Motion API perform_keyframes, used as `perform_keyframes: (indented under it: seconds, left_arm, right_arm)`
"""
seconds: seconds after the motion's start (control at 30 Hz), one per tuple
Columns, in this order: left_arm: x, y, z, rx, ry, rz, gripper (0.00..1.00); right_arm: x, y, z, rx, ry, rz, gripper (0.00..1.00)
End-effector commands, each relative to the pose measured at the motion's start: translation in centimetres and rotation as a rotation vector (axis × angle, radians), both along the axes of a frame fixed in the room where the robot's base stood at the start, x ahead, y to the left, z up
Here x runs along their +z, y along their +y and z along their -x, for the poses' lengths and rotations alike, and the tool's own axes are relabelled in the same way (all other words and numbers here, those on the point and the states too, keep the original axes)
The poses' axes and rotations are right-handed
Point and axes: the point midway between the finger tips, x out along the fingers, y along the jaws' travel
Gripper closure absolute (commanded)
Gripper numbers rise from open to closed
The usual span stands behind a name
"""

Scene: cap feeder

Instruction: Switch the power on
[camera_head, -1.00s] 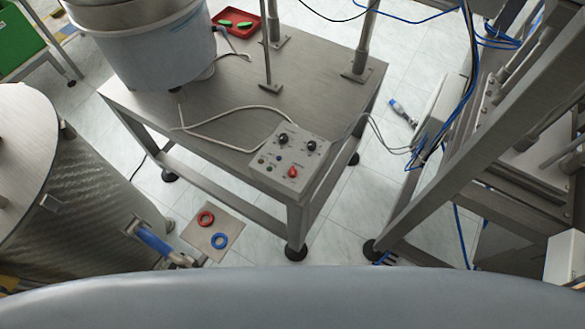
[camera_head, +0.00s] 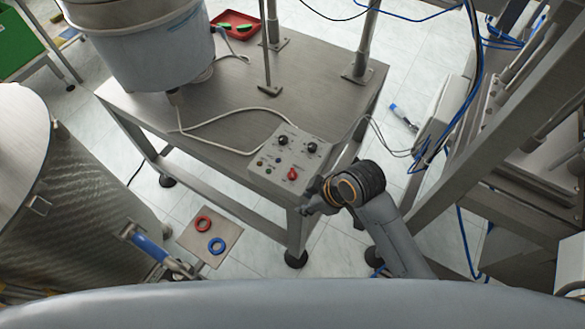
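A grey control box (camera_head: 288,160) sits at the front right corner of the metal table (camera_head: 225,105). Its face has two black knobs (camera_head: 283,141), a red switch knob (camera_head: 293,174) and several small buttons or lamps. My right arm comes in from the bottom right. Its gripper (camera_head: 303,210) is just below and to the right of the box, near the table's corner, apart from the red knob. The fingers are small and partly hidden by the wrist, so I cannot tell whether they are open. My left gripper is not in view.
A large bucket (camera_head: 140,45) stands on the table's back left, with a red tray (camera_head: 236,24) behind. Metal posts (camera_head: 267,50) rise from the table. A steel drum (camera_head: 75,190) is at the left. A metal frame with blue cables (camera_head: 465,130) stands at the right.

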Motion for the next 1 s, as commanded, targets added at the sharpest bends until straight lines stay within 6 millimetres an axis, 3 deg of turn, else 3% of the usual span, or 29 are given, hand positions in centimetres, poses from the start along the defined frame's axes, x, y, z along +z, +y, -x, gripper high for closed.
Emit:
perform_keyframes:
  seconds: [0.27,0.5,0.63,0.8,1.0]
  left_arm:
    - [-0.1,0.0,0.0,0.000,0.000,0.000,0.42]
    - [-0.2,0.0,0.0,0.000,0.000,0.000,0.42]
    - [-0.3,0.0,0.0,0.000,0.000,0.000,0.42]
    - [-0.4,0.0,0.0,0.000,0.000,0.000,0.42]
    - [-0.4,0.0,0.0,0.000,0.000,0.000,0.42]
  right_arm:
    - [3.6,4.6,-2.3,0.461,-0.118,0.056,0.68]
    - [7.3,7.1,-4.5,1.035,-0.240,0.196,0.68]
    - [9.4,6.9,-5.9,1.386,-0.274,0.309,0.68]
    - [11.9,5.1,-7.8,1.732,-0.257,0.430,0.68]
    - [13.5,3.6,-8.9,1.919,-0.223,0.485,0.68]
